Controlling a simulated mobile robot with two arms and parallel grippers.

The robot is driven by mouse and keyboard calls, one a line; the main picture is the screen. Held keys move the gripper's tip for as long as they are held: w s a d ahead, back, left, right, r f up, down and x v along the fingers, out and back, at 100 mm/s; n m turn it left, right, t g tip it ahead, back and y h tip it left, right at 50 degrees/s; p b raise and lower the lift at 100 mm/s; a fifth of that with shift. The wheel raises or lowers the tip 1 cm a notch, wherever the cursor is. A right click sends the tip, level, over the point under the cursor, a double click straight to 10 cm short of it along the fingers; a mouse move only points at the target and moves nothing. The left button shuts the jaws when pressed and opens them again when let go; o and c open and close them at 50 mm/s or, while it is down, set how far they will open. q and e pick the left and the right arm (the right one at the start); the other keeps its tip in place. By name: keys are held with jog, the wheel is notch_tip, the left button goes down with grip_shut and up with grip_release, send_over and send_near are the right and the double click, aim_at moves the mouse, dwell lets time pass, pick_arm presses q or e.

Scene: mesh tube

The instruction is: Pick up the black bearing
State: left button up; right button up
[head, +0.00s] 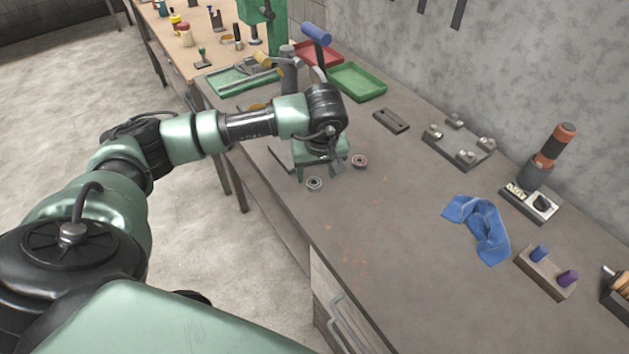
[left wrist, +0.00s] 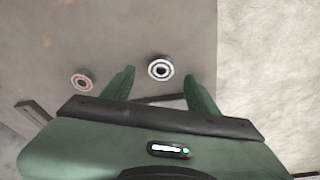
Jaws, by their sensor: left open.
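The black bearing (head: 314,183) is a small ring with a dark band, lying flat on the workbench near its front edge. In the left wrist view the black bearing (left wrist: 160,68) shows between and slightly beyond the fingertips. My left gripper (head: 320,172) is open and empty, pointing down over the bench beside the bearing. Its two green fingers also show in the left wrist view (left wrist: 157,77), apart, with nothing between them in contact. The height gap to the bearing is hard to judge. My right gripper is not in view.
A second bearing with a reddish ring (head: 359,160) lies to the right of the left gripper; it also shows in the left wrist view (left wrist: 82,82). A blue cloth (head: 481,228) and a block with blue and purple pegs (head: 546,272) lie further right.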

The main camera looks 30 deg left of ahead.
aim_at(315, 179)
pick_arm(q)
jog(key=p+x, duration=0.1)
jog(key=x, duration=0.2)
jog(key=shift+a+f, duration=0.2)
jog(key=shift+f, duration=0.4)
grip_shut()
jog(key=shift+w, duration=0.1)
